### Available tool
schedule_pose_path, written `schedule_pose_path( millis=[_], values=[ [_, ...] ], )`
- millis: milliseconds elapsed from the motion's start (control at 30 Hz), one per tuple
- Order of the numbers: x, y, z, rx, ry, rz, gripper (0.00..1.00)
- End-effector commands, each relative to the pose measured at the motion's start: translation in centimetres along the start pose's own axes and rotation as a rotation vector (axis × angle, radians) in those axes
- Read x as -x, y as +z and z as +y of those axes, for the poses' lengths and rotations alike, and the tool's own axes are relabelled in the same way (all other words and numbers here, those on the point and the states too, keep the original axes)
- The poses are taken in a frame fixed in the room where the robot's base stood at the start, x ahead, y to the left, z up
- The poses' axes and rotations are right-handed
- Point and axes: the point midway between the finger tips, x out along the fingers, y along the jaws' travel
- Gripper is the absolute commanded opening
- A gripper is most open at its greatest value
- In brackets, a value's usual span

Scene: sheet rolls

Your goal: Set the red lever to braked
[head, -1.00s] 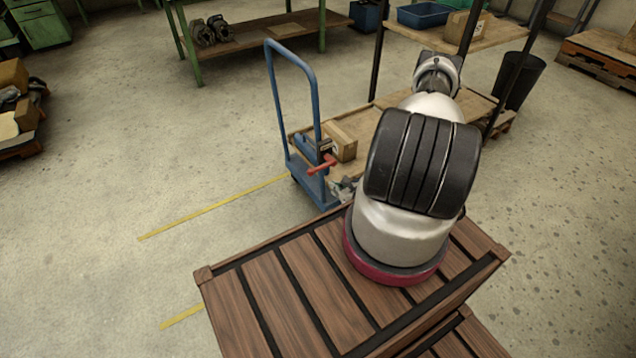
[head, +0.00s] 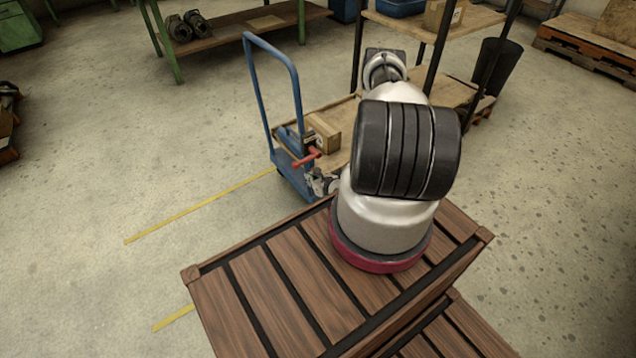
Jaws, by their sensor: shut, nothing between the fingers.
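The red lever (head: 306,159) is mounted on the blue cart (head: 293,182), at the handle end near a blue block. Its arm sticks out toward the lower left, close to level. My gripper (head: 322,183) is small and grey in the head view, just below and to the right of the lever, partly hidden behind my arm. Its fingers look shut and empty, and a small gap seems to part it from the lever. Whether it touches the cart I cannot tell.
A cardboard box (head: 324,133) sits on the cart deck behind the lever. The blue push handle (head: 263,90) rises at the left. A shelf rack (head: 440,30) and a black bin (head: 497,68) stand behind. Floor left of the cart is clear.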

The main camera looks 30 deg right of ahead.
Motion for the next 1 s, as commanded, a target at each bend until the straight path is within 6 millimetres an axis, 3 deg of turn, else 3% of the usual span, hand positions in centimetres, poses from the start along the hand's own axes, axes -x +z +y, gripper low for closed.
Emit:
schedule_pose_path(
  millis=[67, 200, 400, 1000],
  values=[
    [-1.6, 0.0, 0.1, 0.004, 0.003, -0.002, 0.00],
    [-0.8, 2.2, 0.0, 0.000, -0.001, 0.000, 0.00],
    [-0.2, 3.6, 0.0, 0.000, -0.001, 0.001, 0.00],
    [0.0, 4.0, -0.7, -0.027, 0.015, -0.001, 0.00]
  ],
)
